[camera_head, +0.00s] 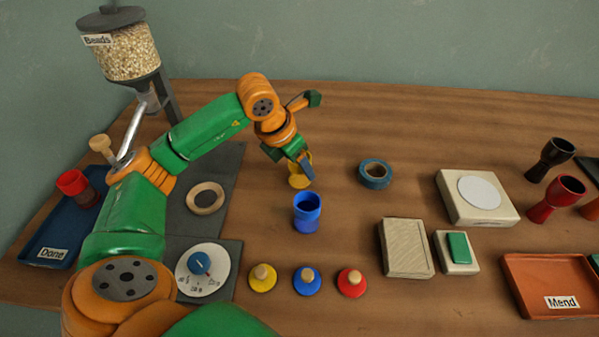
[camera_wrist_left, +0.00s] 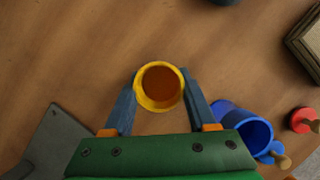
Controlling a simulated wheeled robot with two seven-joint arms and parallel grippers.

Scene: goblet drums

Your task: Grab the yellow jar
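The yellow jar (camera_head: 298,181) stands upright near the middle of the table in the head view, partly hidden behind my left gripper (camera_head: 302,168). In the left wrist view I look down into its round open mouth, and its yellow rim (camera_wrist_left: 160,107) lies between the two blue-grey fingers of my left gripper (camera_wrist_left: 160,76). The fingers meet the rim on both sides with no clear gap, so the gripper looks shut on the jar. I cannot tell any lift off the table. My right gripper is not in view.
A blue jar (camera_head: 307,212) stands just in front of the yellow one. A blue tape roll (camera_head: 375,174) lies to the right. Yellow (camera_head: 263,278), blue (camera_head: 306,281) and red (camera_head: 351,282) lids with knobs lie nearer. A bead dispenser (camera_head: 128,52) stands back left.

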